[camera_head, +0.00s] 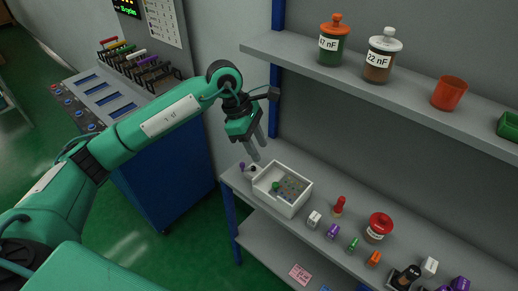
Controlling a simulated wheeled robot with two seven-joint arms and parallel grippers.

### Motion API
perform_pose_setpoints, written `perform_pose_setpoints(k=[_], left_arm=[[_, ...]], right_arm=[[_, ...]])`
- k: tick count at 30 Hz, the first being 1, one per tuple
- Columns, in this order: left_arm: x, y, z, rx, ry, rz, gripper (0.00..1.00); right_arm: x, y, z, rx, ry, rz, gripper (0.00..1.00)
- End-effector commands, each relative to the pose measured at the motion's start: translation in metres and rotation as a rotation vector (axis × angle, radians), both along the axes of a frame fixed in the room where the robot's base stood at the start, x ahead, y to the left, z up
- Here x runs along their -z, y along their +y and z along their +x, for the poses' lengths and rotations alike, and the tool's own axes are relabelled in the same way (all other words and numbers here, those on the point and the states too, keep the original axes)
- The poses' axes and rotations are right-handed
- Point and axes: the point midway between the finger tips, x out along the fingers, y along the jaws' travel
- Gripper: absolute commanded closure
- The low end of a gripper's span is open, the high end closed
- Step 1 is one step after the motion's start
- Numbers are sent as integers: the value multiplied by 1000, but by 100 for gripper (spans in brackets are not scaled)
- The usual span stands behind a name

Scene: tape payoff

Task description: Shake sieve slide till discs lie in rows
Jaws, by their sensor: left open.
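A white box-like tray (289,207), which looks like the sieve slide, sits on the grey shelf near its left end. Small coloured discs (291,188) show on its perforated-looking floor; I cannot tell whether they lie in rows. A green knob-like piece (275,186) stands inside at the left. My left gripper (254,149) is open and empty, pointing down above and a little left of the tray, apart from it. My right gripper is not in view.
Small purple and dark pieces (243,166) lie left of the tray. Several small coloured pieces and a red jar (378,228) stand to its right. The upper shelf (405,84) holds labelled jars and an orange cup (449,93). A blue cabinet (172,165) stands at left.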

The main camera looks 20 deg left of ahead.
Motion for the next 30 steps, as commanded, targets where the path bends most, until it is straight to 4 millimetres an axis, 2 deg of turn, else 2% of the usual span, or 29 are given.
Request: perform_pose_setpoints(k=[11,14,17,20,21,24,27,30], left_arm=[[0,-1,0,0,0,-4,59],[1,-12,-4,3,6,-54,59],[-2,-42,-14,3,27,-197,59],[-14,-84,-29,-18,73,-422,59],[-22,-100,-36,-35,99,-526,59],[-48,-133,-49,-98,177,-775,59],[-78,-153,-56,-189,272,-1013,59],[-107,-161,-57,-308,382,-1238,59]], right_arm=[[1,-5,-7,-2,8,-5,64],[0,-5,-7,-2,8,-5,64],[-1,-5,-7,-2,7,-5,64],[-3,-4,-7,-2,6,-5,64],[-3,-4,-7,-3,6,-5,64],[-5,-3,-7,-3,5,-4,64],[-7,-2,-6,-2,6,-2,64],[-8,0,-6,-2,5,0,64]])
